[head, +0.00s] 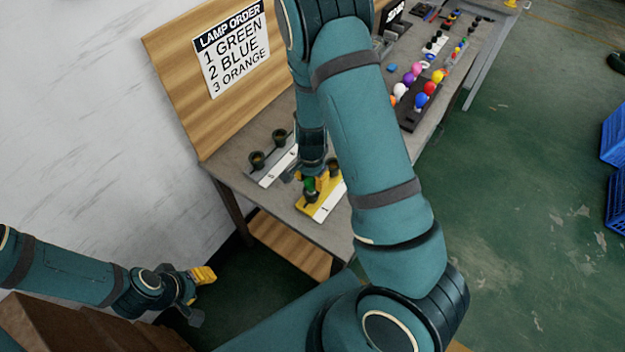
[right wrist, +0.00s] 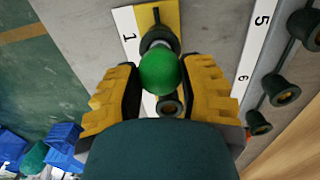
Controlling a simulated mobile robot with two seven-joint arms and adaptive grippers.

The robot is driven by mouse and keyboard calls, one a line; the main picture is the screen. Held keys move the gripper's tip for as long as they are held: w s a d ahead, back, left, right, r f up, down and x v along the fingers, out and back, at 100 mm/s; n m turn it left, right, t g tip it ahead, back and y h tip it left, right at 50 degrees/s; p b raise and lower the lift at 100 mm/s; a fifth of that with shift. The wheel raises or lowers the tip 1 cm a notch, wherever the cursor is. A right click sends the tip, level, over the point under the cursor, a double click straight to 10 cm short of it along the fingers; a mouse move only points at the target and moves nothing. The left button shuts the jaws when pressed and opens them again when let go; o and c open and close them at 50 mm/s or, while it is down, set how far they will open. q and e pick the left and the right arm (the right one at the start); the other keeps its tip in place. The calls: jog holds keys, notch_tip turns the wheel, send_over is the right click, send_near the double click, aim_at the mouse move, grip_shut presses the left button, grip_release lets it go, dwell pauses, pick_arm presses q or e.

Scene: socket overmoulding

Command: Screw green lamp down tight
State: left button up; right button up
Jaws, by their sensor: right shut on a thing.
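The green lamp (right wrist: 159,71) is a round bulb between the yellow finger pads of my right gripper (right wrist: 162,95), which is shut on it. In the head view the lamp (head: 309,184) is partly covered by my right gripper (head: 315,178). It is over a dark socket (right wrist: 155,38) on the yellow and white board (right wrist: 182,22) marked 1. How deep the lamp sits in the socket is hidden. Another dark socket (right wrist: 170,106) shows just below the lamp in the wrist view. My left gripper (head: 198,285) is off the table at lower left, its opening unclear.
Empty dark sockets (right wrist: 272,88) stand on a board marked 5 and 6 beside the lamp. A dark tray (head: 412,116) with coloured lamps is farther back on the table. A sign (head: 233,48) lists green, blue, orange. My right arm covers the table's middle.

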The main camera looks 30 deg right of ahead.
jog(key=shift+m, duration=0.4)
jog(key=m+p, duration=0.1)
jog(key=m, duration=0.1)
jog(key=shift+m, duration=0.4)
jog(key=shift+m+p, duration=0.3)
jog(key=shift+m, duration=0.4)
jog(key=o, duration=1)
jog(key=shift+f, duration=0.1)
